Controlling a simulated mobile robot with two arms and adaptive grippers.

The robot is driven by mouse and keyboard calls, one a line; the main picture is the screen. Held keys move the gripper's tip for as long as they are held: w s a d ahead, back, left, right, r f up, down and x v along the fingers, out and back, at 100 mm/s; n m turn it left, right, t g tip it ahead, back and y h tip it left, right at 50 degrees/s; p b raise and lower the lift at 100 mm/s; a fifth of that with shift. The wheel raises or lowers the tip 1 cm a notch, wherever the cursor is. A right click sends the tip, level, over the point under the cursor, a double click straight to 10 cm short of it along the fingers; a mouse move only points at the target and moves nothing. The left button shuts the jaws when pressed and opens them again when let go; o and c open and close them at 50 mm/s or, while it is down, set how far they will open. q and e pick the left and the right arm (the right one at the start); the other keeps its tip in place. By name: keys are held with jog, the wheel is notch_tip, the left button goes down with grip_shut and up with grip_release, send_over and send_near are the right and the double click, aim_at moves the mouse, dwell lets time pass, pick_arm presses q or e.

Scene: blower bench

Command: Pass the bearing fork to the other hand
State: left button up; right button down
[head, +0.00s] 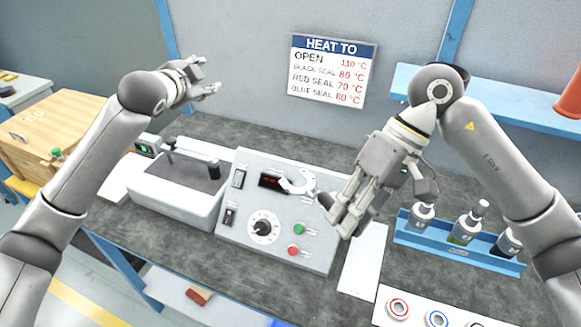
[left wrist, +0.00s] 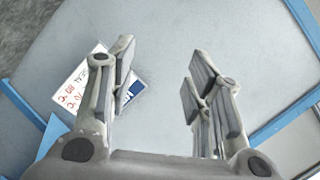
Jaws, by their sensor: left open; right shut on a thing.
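The bearing fork (head: 298,182) is a pale, C-shaped piece with its open end to the left, seen in the head view in front of the control panel. Its dark handle end runs to my right gripper (head: 345,212), which is shut on it; the grip itself is partly hidden by the fingers. My left gripper (head: 211,77) is open and empty, raised in front of the wall, up and left of the fork and well apart from it. In the left wrist view its two fingers (left wrist: 160,92) are spread with nothing between them.
The control box (head: 275,215) with dial and buttons stands on the bench below the fork. A grey tray-like device (head: 175,190) is left of it. A blue rack (head: 460,252) of bottles is at right, with coloured rings (head: 398,307) in front. A sign (head: 332,70) hangs behind.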

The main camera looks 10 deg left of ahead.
pick_arm(q)
jog(key=s+d+r+m+g+h, duration=0.25)
jog(key=s+d, duration=0.25)
jog(key=d, duration=0.5)
jog(key=m+g+h, duration=0.2)
jog(key=m+g, duration=0.6)
jog(key=m, duration=0.6)
send_near(324, 198)
jog(key=shift+t, duration=0.25)
jog(key=x, duration=1)
jog(key=shift+s+d+f, duration=0.1)
jog(key=shift+s+f, duration=0.05)
grip_shut()
